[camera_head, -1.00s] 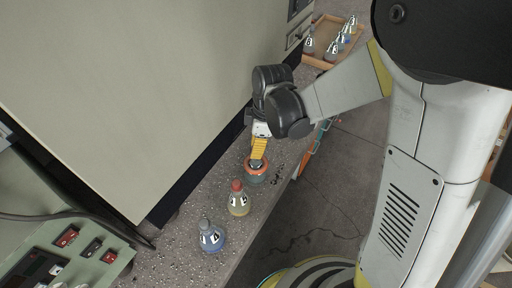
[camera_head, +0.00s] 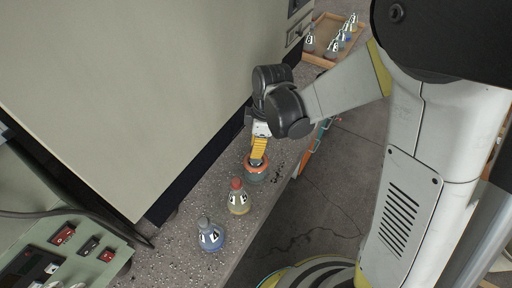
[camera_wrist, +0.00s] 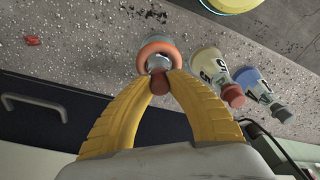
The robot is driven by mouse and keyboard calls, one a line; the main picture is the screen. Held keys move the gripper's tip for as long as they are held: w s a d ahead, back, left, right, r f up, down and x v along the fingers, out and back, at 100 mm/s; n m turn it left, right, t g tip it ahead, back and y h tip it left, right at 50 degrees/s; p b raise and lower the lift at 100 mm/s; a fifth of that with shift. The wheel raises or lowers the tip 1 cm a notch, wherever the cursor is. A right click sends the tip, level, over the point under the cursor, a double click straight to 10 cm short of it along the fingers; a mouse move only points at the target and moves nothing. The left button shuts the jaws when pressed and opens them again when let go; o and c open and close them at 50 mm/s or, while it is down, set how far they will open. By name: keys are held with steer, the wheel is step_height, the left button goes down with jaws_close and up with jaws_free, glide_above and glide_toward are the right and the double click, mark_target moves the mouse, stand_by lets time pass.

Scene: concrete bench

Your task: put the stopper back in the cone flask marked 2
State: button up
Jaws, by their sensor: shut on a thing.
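My gripper (camera_wrist: 163,76) has yellow fingers closed on a small red-brown stopper (camera_wrist: 159,86). In the head view my gripper (camera_head: 257,159) is directly over a flask with an orange ring (camera_head: 255,172) around it. In the wrist view the flask's orange ring (camera_wrist: 170,46) and grey neck are just beyond the fingertips, and the stopper is in line with the neck. I cannot tell whether the stopper is inside the neck or only at its mouth. This flask's mark is not readable, so I cannot confirm that it is number 2.
A yellow flask (camera_head: 238,203) with a red stopper and a blue flask (camera_head: 211,240) with a grey stopper stand close by on the speckled bench. A wooden tray (camera_head: 318,60) with several flasks is at the far end. A large cabinet (camera_head: 150,90) borders the bench.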

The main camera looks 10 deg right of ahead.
steer(key=o, duration=1.4)
steer(key=shift+o, duration=0.2)
step_height(320, 180, up, 9)
steer(key=p, duration=0.7)
steer(key=shift+r, duration=0.1)
steer(key=s+d+r+m+t, duration=0.3)
steer(key=s+d+r+m, duration=0.2)
steer(key=d+r+m, duration=0.1)
steer(key=s+d+r+m+t+h, duration=0.1)
steer(key=s+d+r+m+t, duration=0.3)
steer(key=d+r+m, duration=0.3)
steer(key=shift+s+d+r+m+h, duration=0.25)
steer(key=shift+s+r+m, duration=0.7)
steer(key=shift+m, duration=0.75)
